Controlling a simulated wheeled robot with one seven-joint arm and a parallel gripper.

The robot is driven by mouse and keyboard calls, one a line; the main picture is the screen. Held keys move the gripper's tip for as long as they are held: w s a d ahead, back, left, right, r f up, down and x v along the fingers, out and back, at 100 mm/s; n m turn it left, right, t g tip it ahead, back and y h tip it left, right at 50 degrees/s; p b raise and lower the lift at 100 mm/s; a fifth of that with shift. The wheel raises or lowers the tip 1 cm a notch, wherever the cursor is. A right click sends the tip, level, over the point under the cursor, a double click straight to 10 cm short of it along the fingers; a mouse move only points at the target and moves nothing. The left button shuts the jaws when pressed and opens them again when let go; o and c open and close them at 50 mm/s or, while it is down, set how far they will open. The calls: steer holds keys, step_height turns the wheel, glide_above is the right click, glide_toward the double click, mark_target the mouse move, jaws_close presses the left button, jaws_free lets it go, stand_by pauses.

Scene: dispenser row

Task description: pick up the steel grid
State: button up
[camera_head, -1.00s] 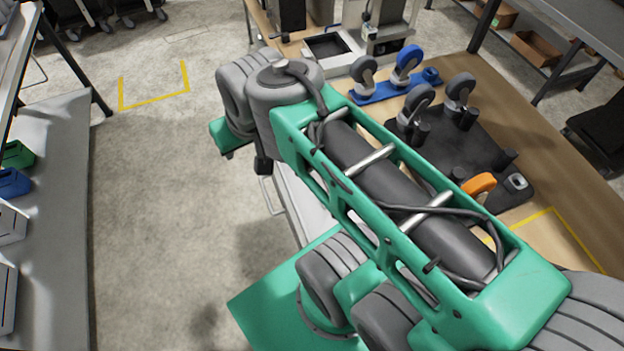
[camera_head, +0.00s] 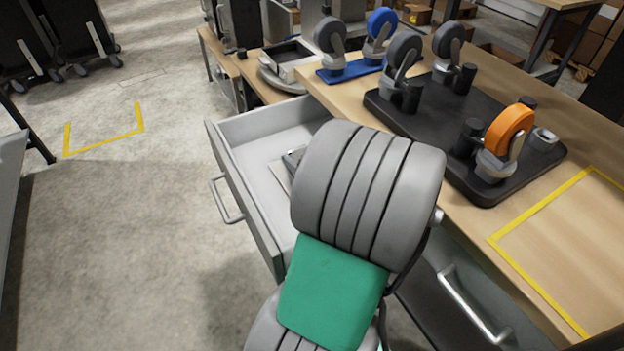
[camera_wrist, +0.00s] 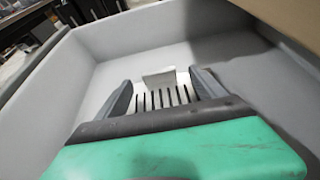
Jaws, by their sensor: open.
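The steel grid (camera_wrist: 166,97) is a pale slotted plate with an upright tab at its far edge. In the wrist view it lies in the open grey drawer (camera_wrist: 100,42). My gripper (camera_wrist: 165,88) is open, with its two dark fingers at the left and right of the grid as seen from the wrist. No contact shows, and the near part of the grid is hidden behind my gripper. In the head view the drawer (camera_head: 246,185) is pulled out from the bench, and my arm covers most of its inside.
The wooden bench top (camera_head: 470,220) overhangs the drawer's right side. On it stand a black fixture (camera_head: 440,140) with grey and orange casters and a blue base (camera_head: 350,68) with casters. The floor left of the drawer is clear.

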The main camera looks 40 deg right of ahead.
mark_target(298, 150)
steer(key=b+x, duration=0.1)
steer(key=x, duration=0.3)
steer(key=shift+w+f, duration=0.15)
steer(key=shift+w, duration=0.1)
steer(key=shift+w+d, duration=0.1)
steer(key=shift+w, duration=0.2)
steer(key=shift+c, duration=0.4)
steer(key=c, duration=1.6)
